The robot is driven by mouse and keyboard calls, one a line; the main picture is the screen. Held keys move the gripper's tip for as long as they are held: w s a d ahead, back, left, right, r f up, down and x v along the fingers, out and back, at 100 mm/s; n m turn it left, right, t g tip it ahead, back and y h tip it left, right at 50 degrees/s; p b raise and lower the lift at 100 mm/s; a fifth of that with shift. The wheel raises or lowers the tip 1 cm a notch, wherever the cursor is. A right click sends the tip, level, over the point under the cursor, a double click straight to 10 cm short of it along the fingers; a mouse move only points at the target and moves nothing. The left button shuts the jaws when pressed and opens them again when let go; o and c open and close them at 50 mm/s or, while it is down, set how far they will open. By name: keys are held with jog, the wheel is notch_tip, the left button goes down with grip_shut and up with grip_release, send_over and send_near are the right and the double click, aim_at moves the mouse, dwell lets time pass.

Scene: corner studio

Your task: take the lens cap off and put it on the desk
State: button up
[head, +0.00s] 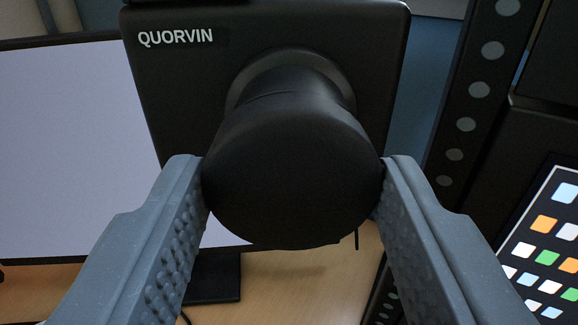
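The black lens cap (290,185) is a round, dark face on the front of the camera lens (290,95), near the middle of the view. The lens sticks out from a black camera body marked QUORVIN (190,75). The cap appears seated on the lens; the seam is hard to see in the dark. My gripper (292,172) has one grey finger at each side of the cap, and both fingertips appear to touch its rim. The wooden desk (310,285) shows below the cap, between the fingers.
A monitor (75,140) with a pale screen stands behind on the left, its dark foot (213,278) on the desk. A black panel with grey round dots (479,90) rises on the right. A lit screen with coloured tiles (545,255) is at lower right. Bare desk lies below the lens.

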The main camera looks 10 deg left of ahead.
jog(key=c, duration=0.7)
jog(key=shift+s, duration=0.1)
jog(key=shift+v, duration=2.9)
